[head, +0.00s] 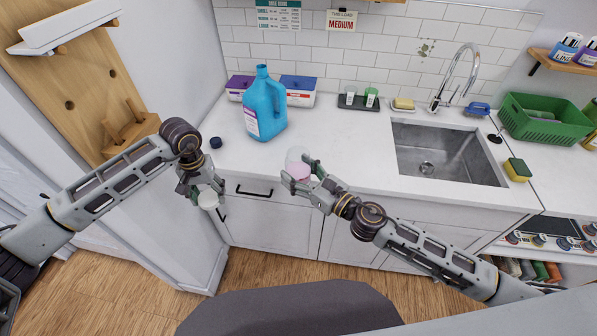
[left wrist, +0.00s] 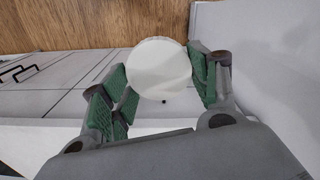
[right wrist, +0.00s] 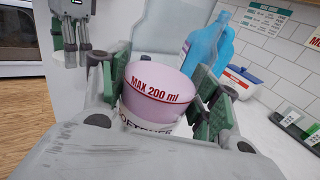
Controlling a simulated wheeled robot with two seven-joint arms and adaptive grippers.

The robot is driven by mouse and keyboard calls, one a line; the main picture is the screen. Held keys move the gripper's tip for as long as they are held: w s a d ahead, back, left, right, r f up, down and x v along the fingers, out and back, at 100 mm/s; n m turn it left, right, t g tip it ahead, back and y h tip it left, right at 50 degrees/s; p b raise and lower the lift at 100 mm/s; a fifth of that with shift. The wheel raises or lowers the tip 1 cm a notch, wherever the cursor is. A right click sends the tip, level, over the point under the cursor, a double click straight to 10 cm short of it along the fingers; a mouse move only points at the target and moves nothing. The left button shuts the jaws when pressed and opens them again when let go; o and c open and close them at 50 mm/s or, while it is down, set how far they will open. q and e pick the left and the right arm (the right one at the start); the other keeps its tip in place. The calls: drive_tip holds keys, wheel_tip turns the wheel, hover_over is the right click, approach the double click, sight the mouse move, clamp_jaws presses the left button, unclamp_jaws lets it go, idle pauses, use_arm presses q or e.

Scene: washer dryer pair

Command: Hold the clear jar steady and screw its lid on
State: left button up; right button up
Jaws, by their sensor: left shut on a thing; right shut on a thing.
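The clear jar (head: 297,168) has a pinkish tint and stands at the counter's front edge in the head view. My right gripper (head: 300,180) is shut around its side. In the right wrist view the jar (right wrist: 155,85) shows red "MAX 200 ml" lettering, an open top and a partly hidden label. My left gripper (head: 205,190) is shut on the round white lid (head: 208,200), in front of the counter and left of the jar. The lid (left wrist: 160,68) sits between the green finger pads in the left wrist view. Lid and jar are well apart.
A blue jug (head: 265,108) stands behind the jar, with a small dark cap (head: 215,142) to its left. Boxes (head: 298,90) stand behind the jug. The sink (head: 445,152) lies to the right.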

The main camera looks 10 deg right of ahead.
use_arm(q)
drive_tip(key=w+d+r+m, duration=0.1)
drive_tip(key=w+d+r, duration=0.4)
drive_tip(key=d+r, duration=0.4)
wheel_tip(320, 180, up, 15)
drive_tip(key=m, duration=0.2)
hover_over(298, 158)
drive_tip(key=w+d, duration=0.2)
drive_tip(key=shift+s, duration=0.25)
drive_tip(key=shift+s+a+f+n, duration=0.15)
drive_tip(key=shift+s+a+n, duration=0.55)
drive_tip(key=shift+a, duration=0.3)
drive_tip(key=shift+f, duration=0.1)
drive_tip(key=shift+f, duration=1.95)
